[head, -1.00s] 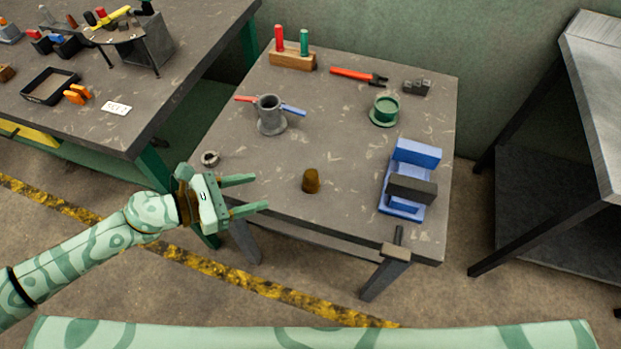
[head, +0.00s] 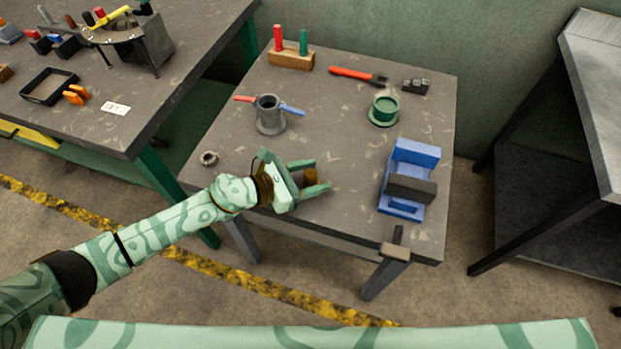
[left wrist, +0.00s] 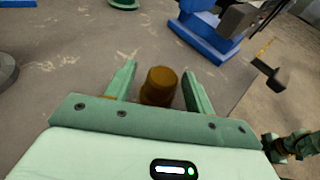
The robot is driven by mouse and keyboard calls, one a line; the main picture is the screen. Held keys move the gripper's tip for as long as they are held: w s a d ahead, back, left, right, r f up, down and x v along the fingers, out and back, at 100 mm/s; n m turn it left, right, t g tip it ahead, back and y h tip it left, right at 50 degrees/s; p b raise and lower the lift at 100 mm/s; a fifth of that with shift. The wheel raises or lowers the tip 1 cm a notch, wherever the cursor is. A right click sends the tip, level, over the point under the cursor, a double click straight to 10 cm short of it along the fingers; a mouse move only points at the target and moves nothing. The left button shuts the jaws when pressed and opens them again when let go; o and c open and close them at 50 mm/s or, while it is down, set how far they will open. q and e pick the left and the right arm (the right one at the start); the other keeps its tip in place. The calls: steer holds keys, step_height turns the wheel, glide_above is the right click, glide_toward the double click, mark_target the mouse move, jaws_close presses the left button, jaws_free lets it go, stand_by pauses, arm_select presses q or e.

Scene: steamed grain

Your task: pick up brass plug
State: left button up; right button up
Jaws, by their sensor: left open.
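The brass plug (head: 310,176) is a small brown-gold cylinder standing upright on the grey table (head: 340,115), near its front edge. My left gripper (head: 325,176) is open, with its fingers on either side of the plug. The left wrist view shows the plug (left wrist: 159,86) between the two fingertips (left wrist: 160,75), with a gap to the finger on its right and a narrower one on its left. In the head view the fingers partly cover the plug.
A blue vise (head: 405,180) stands to the right of the plug. A grey cup with red and blue handles (head: 269,115) stands behind, and a small metal ring (head: 209,158) lies at left. A green flanged piece (head: 384,110) stands farther back. The table's middle is clear.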

arm_select(q)
jaws_close()
steer(key=shift+r, duration=0.1)
